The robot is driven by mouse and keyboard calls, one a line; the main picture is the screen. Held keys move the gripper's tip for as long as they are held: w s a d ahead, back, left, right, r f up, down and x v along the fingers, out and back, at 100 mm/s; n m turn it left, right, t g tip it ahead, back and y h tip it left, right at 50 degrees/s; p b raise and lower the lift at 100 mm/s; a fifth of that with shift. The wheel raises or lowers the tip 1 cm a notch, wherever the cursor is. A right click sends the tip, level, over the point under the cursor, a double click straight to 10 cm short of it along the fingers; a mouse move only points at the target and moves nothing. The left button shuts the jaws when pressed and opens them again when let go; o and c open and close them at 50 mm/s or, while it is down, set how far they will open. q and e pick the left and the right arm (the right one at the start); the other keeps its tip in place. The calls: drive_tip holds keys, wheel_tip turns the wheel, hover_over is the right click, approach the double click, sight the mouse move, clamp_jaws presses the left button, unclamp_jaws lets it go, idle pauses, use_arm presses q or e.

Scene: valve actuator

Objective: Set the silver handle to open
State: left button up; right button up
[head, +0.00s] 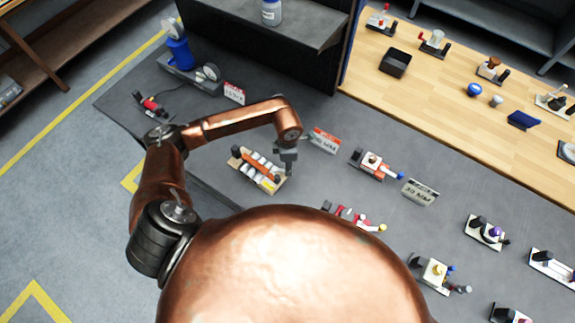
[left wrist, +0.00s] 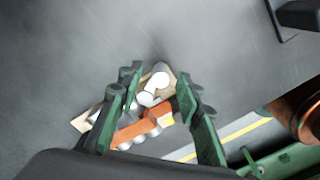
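A valve device with an orange body (head: 262,166) and several white-silver cylinders sits on a light wooden base (head: 236,163) on the grey table. My left gripper (head: 290,168) points down at its right end. In the left wrist view the two green fingers of this gripper (left wrist: 158,76) are apart. My right gripper is not in view.
Another valve device (head: 374,165) stands to the right, and a red one (head: 352,217) is nearer. A blue device (head: 180,54) stands at the back left. The table behind my gripper is mostly clear.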

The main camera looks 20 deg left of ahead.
use_arm(q)
drive_tip(key=shift+f, duration=0.75)
drive_tip(key=shift+c, duration=0.6)
clamp_jaws()
